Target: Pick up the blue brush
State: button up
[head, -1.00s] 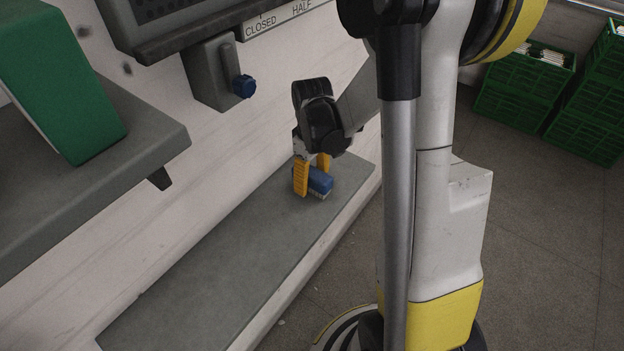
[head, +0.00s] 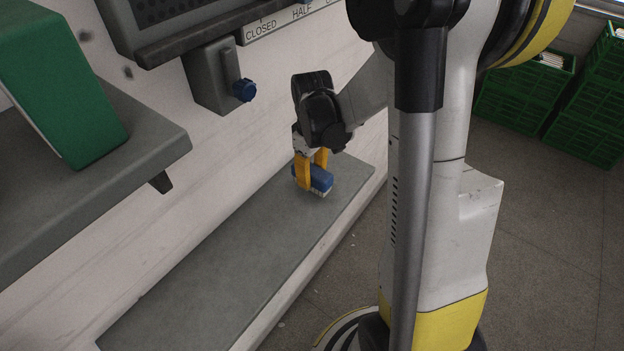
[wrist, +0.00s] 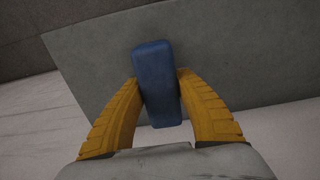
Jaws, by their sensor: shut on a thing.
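The blue brush (head: 322,178) has a blue block-shaped back and pale bristles on its underside. It is at the far end of the grey ledge (head: 230,250). My gripper (head: 311,172) has its two yellow fingers shut on the brush, one on each side. In the wrist view the brush (wrist: 157,80) stands lengthwise between the fingertips (wrist: 159,84), reaching past them. The bristles are hidden there. The brush appears just above the ledge; whether it still touches cannot be told.
A grey shelf (head: 95,180) with a green box (head: 60,85) is at the left. A grey bracket with a blue knob (head: 244,90) is on the wall above the ledge. Green crates (head: 515,95) stand at the back right. The near part of the ledge is bare.

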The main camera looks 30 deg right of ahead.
notch_tip(320, 180, up, 2)
jog(key=shift+r, duration=0.1)
jog(key=s+d+r, duration=0.6)
jog(key=s+d, duration=0.1)
jog(key=d, duration=0.2)
jog(key=shift+d+r+p, duration=0.15)
jog(key=shift+r+p, duration=0.2)
jog(key=shift+r, duration=0.05)
jog(key=o, duration=0.5)
jog(key=c, duration=0.4)
jog(key=shift+s, duration=0.1)
